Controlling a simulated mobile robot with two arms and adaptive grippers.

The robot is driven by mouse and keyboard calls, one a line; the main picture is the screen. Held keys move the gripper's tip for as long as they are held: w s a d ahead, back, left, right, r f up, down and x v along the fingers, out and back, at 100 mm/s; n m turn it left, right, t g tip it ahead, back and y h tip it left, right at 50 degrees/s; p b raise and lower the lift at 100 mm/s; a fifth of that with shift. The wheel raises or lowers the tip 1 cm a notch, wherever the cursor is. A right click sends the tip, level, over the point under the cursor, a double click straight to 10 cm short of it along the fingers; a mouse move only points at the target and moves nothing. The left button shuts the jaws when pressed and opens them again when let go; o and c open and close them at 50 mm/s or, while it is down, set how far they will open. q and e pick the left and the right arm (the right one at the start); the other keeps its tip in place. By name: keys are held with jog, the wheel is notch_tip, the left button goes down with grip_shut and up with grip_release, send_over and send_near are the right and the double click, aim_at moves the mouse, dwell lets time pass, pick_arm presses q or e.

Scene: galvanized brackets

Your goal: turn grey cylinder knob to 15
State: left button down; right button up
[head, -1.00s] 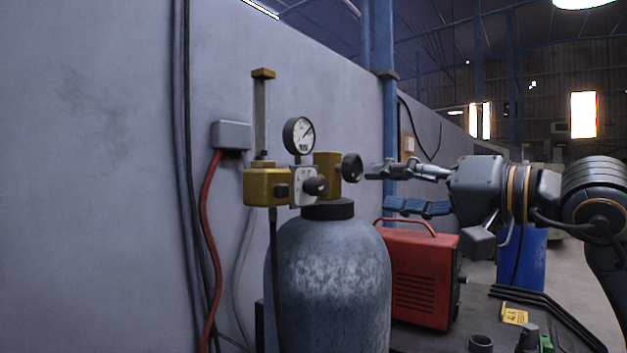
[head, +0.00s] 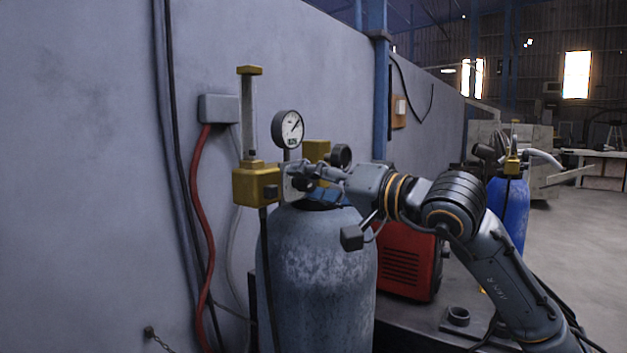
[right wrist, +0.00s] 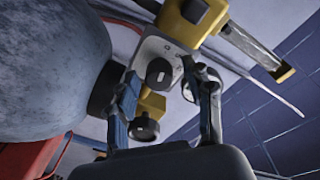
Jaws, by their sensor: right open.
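The grey cylinder (head: 315,275) stands upright near the wall, with a brass regulator on top. A pale dial plate (head: 288,186) on the regulator is partly hidden by my right gripper (head: 314,186). In the right wrist view the dark round knob (right wrist: 159,73) sits on the dial plate (right wrist: 150,50). My right gripper (right wrist: 162,80) is open, one finger on each side of the knob in the picture; I cannot tell whether they touch it. The plate's marks are too small to read. My left gripper is not in view.
A round gauge (head: 289,129) and a dark handwheel (head: 341,157) are close to my right gripper. A red machine (head: 405,268) stands behind the cylinder. A blue cylinder (head: 507,215) with its own regulator stands farther right. A red hose (head: 200,230) hangs along the wall.

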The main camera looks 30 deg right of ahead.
jog(key=c, duration=0.6)
grip_shut()
